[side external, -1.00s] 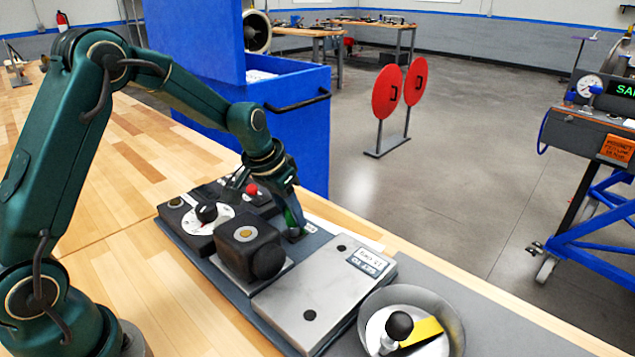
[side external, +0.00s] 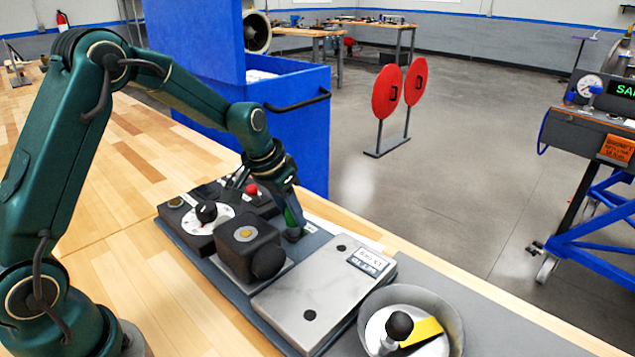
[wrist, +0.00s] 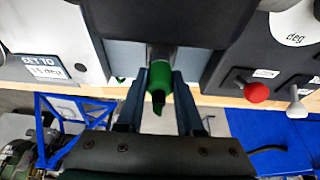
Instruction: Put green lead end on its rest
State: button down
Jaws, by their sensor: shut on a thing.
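The green lead end (wrist: 160,78) is between the two fingers of my gripper (wrist: 159,88) in the wrist view, and the fingers are shut on it. In the side view, the green lead end (side external: 290,217) shows at the tips of my gripper (side external: 294,212), just above a small dark block (side external: 295,235). The block stands behind the black box with the round knob. I cannot tell whether the block is the rest, or whether the green end touches it.
Close by are a black box (side external: 243,250), a dial unit (side external: 208,222) and a red-knobbed lever (side external: 251,189). A silver box (side external: 325,290) and a round bowl (side external: 452,318) lie toward the front right. The bench edge runs close behind the gripper.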

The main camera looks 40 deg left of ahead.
jog(key=shift+r, duration=0.7)
jog(key=shift+r, duration=1.4)
jog(key=shift+d+r, duration=0.2)
jog(key=shift+r, duration=0.05)
jog(key=w+d+r+m+h, duration=0.15)
jog(key=d+r+m, duration=0.3)
jog(key=d, duration=0.55)
send_over(339, 249)
jog(key=shift+f, duration=2.35)
jog(key=shift+f, duration=0.55)
jog(key=shift+f, duration=0.2)
jog(key=shift+f, duration=0.1)
